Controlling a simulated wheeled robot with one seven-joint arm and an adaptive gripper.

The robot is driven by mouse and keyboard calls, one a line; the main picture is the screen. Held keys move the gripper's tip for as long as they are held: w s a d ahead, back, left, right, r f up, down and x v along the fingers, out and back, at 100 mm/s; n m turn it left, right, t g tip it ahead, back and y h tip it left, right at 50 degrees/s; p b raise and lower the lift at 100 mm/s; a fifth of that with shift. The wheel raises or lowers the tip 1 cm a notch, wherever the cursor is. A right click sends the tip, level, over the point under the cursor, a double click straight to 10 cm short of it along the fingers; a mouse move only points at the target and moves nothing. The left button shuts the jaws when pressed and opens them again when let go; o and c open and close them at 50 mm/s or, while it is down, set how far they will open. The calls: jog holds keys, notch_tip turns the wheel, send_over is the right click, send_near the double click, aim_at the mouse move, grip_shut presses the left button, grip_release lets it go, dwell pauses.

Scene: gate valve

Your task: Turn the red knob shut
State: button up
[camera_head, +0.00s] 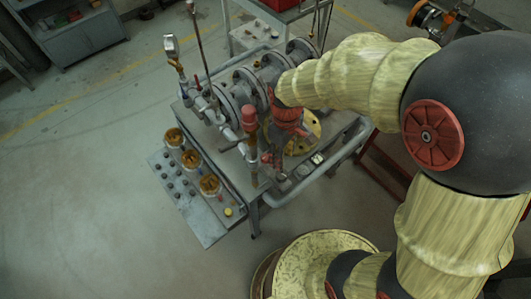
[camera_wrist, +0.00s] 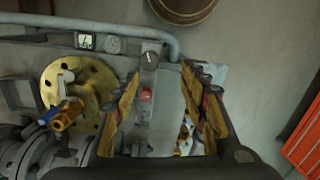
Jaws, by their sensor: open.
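A red knob (camera_head: 249,116) tops an upright stem at the near side of the pipework in the head view. In the wrist view a small red part (camera_wrist: 146,94) shows between my gripper's fingers, nearer the left one; I cannot tell whether it is the same knob. My gripper (camera_wrist: 162,74) is open, with its two yellow and dark fingers apart and nothing held between them. In the head view my gripper (camera_head: 273,158) hangs below my wrist, just right of the red knob, and its fingers are hard to make out there.
A brass flange (camera_wrist: 62,78) with an orange-yellow fitting lies left of my fingers. Grey flanged pipes (camera_head: 247,88) and a tall rod crowd the bench. A grey pipe rail (camera_head: 330,172) runs along its edge.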

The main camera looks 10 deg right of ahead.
jog(key=w+a+f+n, duration=0.3)
jog(key=w+f+n, duration=0.2)
jog(key=f+n, duration=0.4)
jog(key=n, duration=0.6)
send_over(265, 157)
jog(key=shift+s+d+f+t+p, duration=0.1)
jog(key=shift+f+t+p, duration=0.05)
jog(key=shift+t+p, duration=0.15)
jog(key=shift+w+n, duration=0.2)
jog(key=shift+n, duration=1)
jog(key=shift+f+b, duration=0.5)
jog(key=shift+f, duration=3.4)
jog(key=shift+c, duration=0.8)
grip_shut()
